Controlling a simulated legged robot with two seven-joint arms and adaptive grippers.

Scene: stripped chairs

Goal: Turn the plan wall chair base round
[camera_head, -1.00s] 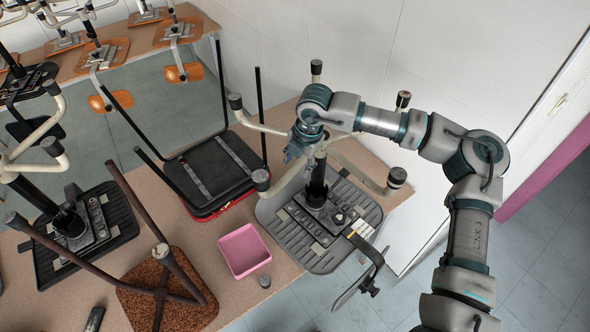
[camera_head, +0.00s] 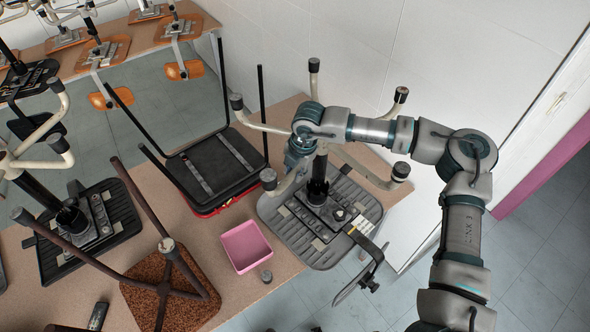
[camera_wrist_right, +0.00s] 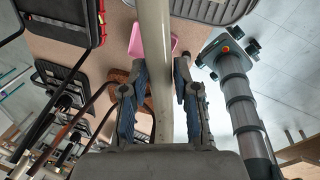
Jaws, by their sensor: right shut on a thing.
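The plan wall chair base (camera_head: 368,174) has cream legs with dark end caps and stands up on a black column. Its dark grey seat (camera_head: 275,209) lies upside down on the near table. My right gripper (camera_head: 291,165) is at the leg pointing toward the front left, partly hidden by its wrist in the head view. In the right wrist view its fingers (camera_wrist_right: 160,85) lie on both sides of a cream leg (camera_wrist_right: 153,30), shut on it. My left gripper is in neither view.
A black upturned chair (camera_head: 215,165) stands just left of the base. A pink box (camera_head: 246,247) and a small grey cap (camera_head: 266,276) lie in front. The white wall (camera_head: 350,50) is close behind the legs. A brown upturned stool (camera_head: 170,295) is at front left.

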